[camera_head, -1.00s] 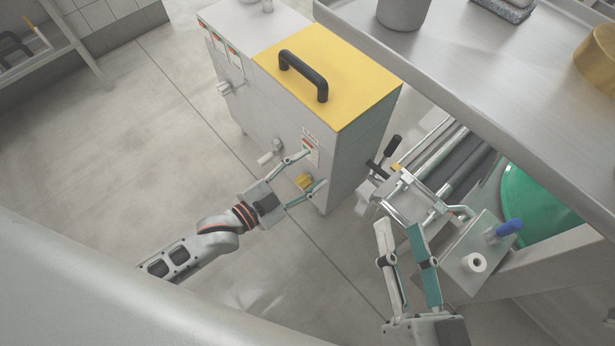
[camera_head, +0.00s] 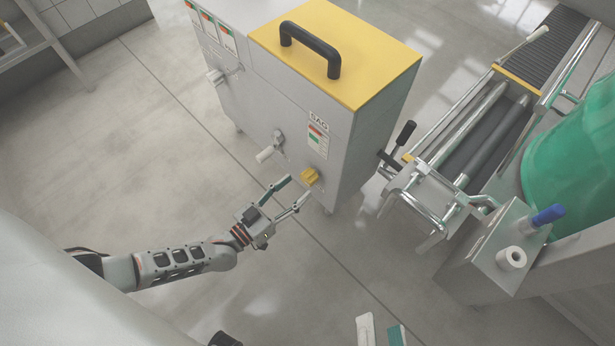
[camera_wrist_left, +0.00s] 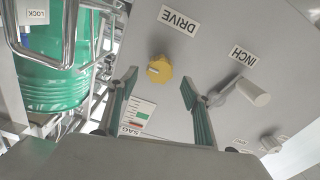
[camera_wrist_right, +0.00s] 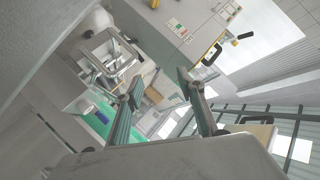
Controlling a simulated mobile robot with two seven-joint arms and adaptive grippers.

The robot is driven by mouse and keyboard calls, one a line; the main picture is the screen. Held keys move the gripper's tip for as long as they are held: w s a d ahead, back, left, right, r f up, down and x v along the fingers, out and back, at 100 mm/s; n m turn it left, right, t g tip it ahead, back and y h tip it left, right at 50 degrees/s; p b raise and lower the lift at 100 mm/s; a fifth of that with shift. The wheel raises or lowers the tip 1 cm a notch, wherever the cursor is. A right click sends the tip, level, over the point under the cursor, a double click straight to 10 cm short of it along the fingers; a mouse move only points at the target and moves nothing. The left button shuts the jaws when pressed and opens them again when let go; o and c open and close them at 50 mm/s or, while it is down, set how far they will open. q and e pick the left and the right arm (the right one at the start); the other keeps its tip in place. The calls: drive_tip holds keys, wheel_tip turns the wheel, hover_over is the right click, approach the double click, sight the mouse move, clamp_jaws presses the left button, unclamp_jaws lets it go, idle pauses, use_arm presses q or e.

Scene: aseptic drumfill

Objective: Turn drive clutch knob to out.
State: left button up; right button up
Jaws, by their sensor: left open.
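The drive clutch knob (camera_head: 310,177) is a yellow lobed knob low on the front of a grey cabinet. In the left wrist view the knob (camera_wrist_left: 159,69) sits by an upside-down DRIVE label (camera_wrist_left: 178,20), with a pale mark on its face. My left gripper (camera_head: 292,190) is open in front of the cabinet, its fingers spread. In the left wrist view the knob shows between and beyond the fingertips, with no contact visible. My right gripper (camera_head: 381,330) is at the bottom edge of the head view, fingers apart and empty.
A white-handled INCH lever (camera_wrist_left: 250,92) is beside the knob. The cabinet has a yellow top (camera_head: 350,50) with a black handle (camera_head: 311,49). A roller conveyor (camera_head: 480,130) and a green drum (camera_head: 570,155) stand right. The floor before the cabinet is clear.

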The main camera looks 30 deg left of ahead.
sight(305, 181)
use_arm(q)
drive_tip(key=x, duration=0.4)
drive_tip(key=shift+s+f+b, duration=0.1)
drive_tip(key=shift+f+b, duration=0.05)
drive_tip(key=shift+b, duration=0.25)
drive_tip(key=shift+w+d, duration=0.2)
drive_tip(key=shift+w, duration=0.4)
drive_tip(key=c, duration=1.1)
